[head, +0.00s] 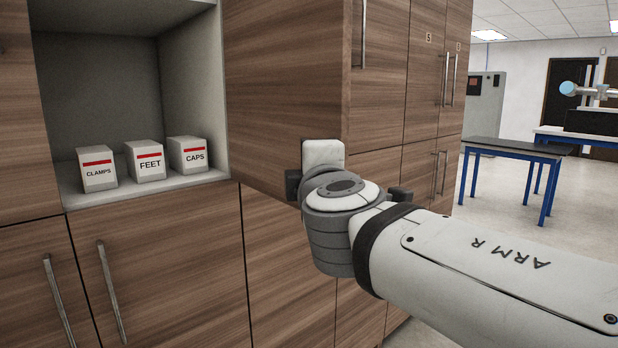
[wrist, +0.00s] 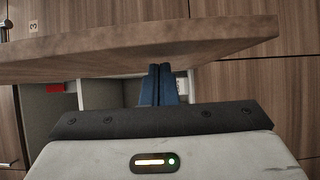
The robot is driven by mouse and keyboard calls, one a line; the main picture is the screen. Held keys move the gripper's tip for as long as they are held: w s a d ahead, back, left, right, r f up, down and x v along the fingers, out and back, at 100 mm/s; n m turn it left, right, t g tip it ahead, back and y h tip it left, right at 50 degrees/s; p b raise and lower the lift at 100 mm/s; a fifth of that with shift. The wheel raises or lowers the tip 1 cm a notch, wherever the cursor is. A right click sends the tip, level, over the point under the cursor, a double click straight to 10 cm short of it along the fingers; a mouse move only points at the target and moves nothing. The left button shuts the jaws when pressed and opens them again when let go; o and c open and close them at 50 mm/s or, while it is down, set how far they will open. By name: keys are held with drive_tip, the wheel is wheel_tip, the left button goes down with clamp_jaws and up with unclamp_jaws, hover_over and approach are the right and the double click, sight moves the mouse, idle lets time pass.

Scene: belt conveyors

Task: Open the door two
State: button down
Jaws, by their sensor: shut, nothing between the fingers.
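A wood-grain cabinet door (head: 285,90) stands swung out from an open compartment (head: 95,50) in the head view. No number on this door can be read, so I cannot tell from a label that it is door two. The door also crosses the upper part of the wrist view (wrist: 110,48). My gripper's blue fingers (wrist: 158,70) are shut together and empty, with their tips at the door's lower edge in that view; I cannot tell whether they touch it. In the head view my wrist is at the door's lower outer corner and the fingers are hidden.
White boxes marked CLAMPS (head: 97,170), FEET (head: 145,161) and CAPS (head: 188,155) stand in the compartment. Closed doors with bar handles lie below (head: 170,270) and to the right (head: 427,80). A blue-legged table (head: 515,148) stands on open floor farther right.

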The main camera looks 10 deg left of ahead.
drive_tip(key=shift+s+a, duration=0.2)
drive_tip(key=shift+a, duration=0.05)
